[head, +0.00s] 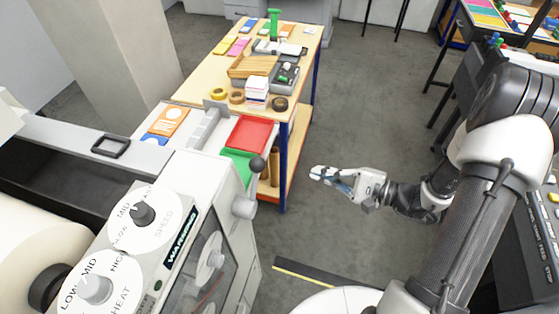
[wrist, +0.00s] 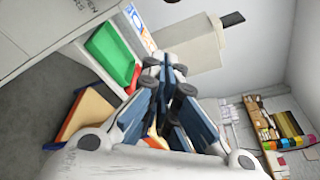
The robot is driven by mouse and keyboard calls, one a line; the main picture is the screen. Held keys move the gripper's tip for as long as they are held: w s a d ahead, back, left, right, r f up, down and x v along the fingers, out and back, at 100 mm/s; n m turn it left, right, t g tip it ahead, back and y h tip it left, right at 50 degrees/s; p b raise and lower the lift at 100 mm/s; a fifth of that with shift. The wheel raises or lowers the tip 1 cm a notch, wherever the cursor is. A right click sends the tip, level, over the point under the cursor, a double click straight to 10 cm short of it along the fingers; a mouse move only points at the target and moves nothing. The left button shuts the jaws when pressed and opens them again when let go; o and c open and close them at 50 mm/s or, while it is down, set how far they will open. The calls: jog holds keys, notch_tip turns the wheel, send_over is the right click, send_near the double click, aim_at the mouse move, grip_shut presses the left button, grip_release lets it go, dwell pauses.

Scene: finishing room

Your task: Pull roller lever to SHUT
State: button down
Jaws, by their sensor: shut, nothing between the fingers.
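The roller lever (head: 256,166) stands at the right end of the white laminating machine (head: 205,220) in the head view. It has a dark ball knob on a short arm rising from a pale round hub (head: 243,206). No SHUT mark can be read. My gripper (head: 315,173) is to the right of the lever, apart from it, with its fingers pointing left. Its fingers are closed together and empty; they also fill the middle of the wrist view (wrist: 167,78). I cannot make out the lever in the wrist view.
A green tray (head: 238,163) and a red tray (head: 248,134) lie behind the lever. A wooden workbench (head: 190,87) with tape rolls and tools stands beyond. The machine has SPEED (head: 143,214) and HEAT (head: 92,289) dials. Open grey floor lies around my gripper.

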jog(key=w+a+p, duration=0.1)
jog(key=w+a, duration=0.2)
jog(key=a, duration=0.8)
jog(key=shift+r+p, duration=0.35)
jog(key=shift+w+a, duration=0.1)
jog(key=shift+r+b, duration=0.1)
jog(key=shift+b, duration=0.35)
